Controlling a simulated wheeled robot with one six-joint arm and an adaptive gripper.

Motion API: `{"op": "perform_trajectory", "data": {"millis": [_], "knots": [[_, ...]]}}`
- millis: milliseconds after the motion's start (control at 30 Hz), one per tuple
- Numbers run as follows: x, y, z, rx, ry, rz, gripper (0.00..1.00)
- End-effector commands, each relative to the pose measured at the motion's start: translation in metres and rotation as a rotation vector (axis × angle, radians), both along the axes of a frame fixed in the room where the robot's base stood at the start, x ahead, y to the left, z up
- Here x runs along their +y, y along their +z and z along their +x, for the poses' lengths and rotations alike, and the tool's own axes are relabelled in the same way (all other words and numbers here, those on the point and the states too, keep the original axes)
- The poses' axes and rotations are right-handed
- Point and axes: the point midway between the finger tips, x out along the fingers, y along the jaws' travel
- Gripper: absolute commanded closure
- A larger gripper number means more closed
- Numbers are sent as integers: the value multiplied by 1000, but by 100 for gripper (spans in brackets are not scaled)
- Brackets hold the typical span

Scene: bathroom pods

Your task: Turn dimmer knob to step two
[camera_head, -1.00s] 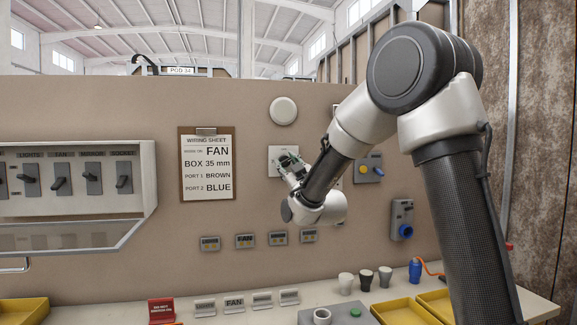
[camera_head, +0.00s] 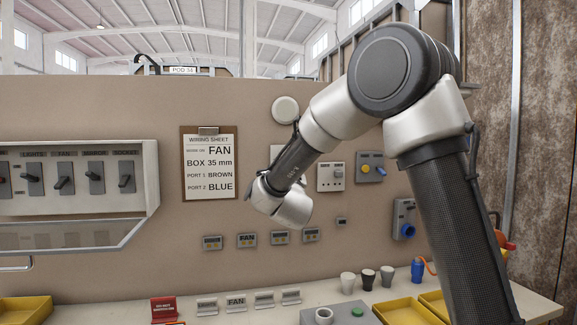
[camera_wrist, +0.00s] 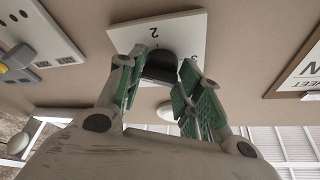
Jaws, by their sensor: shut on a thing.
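The dimmer is a white plate (camera_wrist: 190,32) with a dark knob (camera_wrist: 160,66), seen upside down in the wrist view. A digit 2 is printed near the plate's middle edge, and another mark beside my right-hand finger is partly hidden. My gripper (camera_wrist: 158,72), with green pads, is shut on the dark knob, one finger on each side. In the head view only a strip of the white plate (camera_head: 276,152) shows behind my forearm. My gripper and the knob are hidden there.
Right of the dimmer are a white wall plate (camera_head: 330,177) and a grey box with yellow and blue knobs (camera_head: 370,167). A clipboard (camera_head: 209,165) hangs to its left and a round white disc (camera_head: 285,110) is above. Cups (camera_head: 367,279) stand on the bench below.

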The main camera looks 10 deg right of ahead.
Motion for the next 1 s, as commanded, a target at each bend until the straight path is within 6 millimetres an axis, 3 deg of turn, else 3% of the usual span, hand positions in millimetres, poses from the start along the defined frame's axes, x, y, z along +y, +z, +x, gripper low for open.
{"op": "perform_trajectory", "data": {"millis": [1000], "knots": [[5,4,0,4,0,913,88]]}}
